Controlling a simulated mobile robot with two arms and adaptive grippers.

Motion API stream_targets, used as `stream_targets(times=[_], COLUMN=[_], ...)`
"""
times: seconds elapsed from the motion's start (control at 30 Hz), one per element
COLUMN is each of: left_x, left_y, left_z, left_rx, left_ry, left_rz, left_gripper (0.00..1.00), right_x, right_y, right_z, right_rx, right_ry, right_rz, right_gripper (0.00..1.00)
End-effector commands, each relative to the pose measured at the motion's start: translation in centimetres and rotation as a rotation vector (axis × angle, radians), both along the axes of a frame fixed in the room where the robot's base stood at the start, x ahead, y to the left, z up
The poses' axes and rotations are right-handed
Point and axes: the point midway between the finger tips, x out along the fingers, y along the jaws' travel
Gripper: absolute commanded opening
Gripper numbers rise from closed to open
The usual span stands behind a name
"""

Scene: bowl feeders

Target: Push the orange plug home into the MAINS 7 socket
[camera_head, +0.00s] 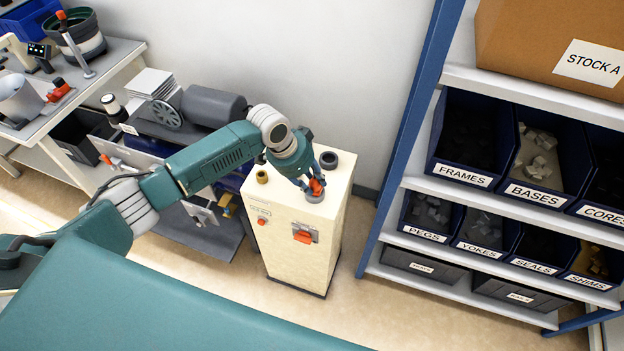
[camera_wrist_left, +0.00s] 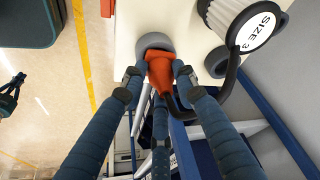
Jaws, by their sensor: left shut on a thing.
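My left gripper (camera_head: 314,188) reaches down over the top of a cream cabinet and is shut on the orange plug (camera_head: 317,186). In the left wrist view the plug (camera_wrist_left: 160,73) sits between the fingers, its nose at a grey ring-shaped socket (camera_wrist_left: 155,42). The fingers hide part of the plug, and I cannot tell how deep it sits. A dark cable runs from it. I cannot read which socket is MAINS 7. A small dark fingered shape (camera_wrist_left: 12,92) at the wrist view's left edge looks like my right gripper; its jaws are too small to judge.
The cabinet (camera_head: 290,245) also bears a black ring (camera_head: 329,160) and a brass-coloured fitting (camera_head: 262,177) on top. An orange switch (camera_head: 303,236) is on its front. A shelf rack with labelled bins (camera_head: 464,178) stands right; a cluttered bench (camera_head: 118,52) stands left.

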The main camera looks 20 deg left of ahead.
Motion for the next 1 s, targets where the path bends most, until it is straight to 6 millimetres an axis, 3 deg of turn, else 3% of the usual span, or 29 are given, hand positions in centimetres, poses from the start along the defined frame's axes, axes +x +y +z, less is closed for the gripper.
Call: stream_targets(times=[0.17,0.2,0.3,0.5,0.57,1.0], left_x=[-0.12,-0.13,-0.11,-0.07,-0.08,-0.14], left_y=[-0.03,-0.03,-0.02,0.0,0.02,0.15], left_z=[-0.1,-0.1,-0.09,-0.04,-0.07,0.69], left_rx=[0.0,0.0,0.0,0.001,0.001,0.0], left_ry=[0.003,0.003,0.003,0.002,0.002,0.001], left_rz=[-0.001,-0.001,-0.001,0.0,0.0,0.001], left_gripper=[0.0,0.34,0.51,0.51,0.58,0.58], right_x=[0.0,0.0,0.0,0.0,-0.01,-0.02], right_y=[0.06,0.06,0.06,0.06,0.05,0.03], right_z=[0.01,0.01,0.01,0.01,0.01,0.8], right_rx=[0.001,0.001,0.001,0.001,0.001,0.0], right_ry=[0.0,0.0,0.0,0.0,0.0,0.0], right_rz=[0.0,0.0,0.0,0.0,0.0,0.001], right_gripper=[0.0,0.0,0.0,0.0,0.0,0.0])
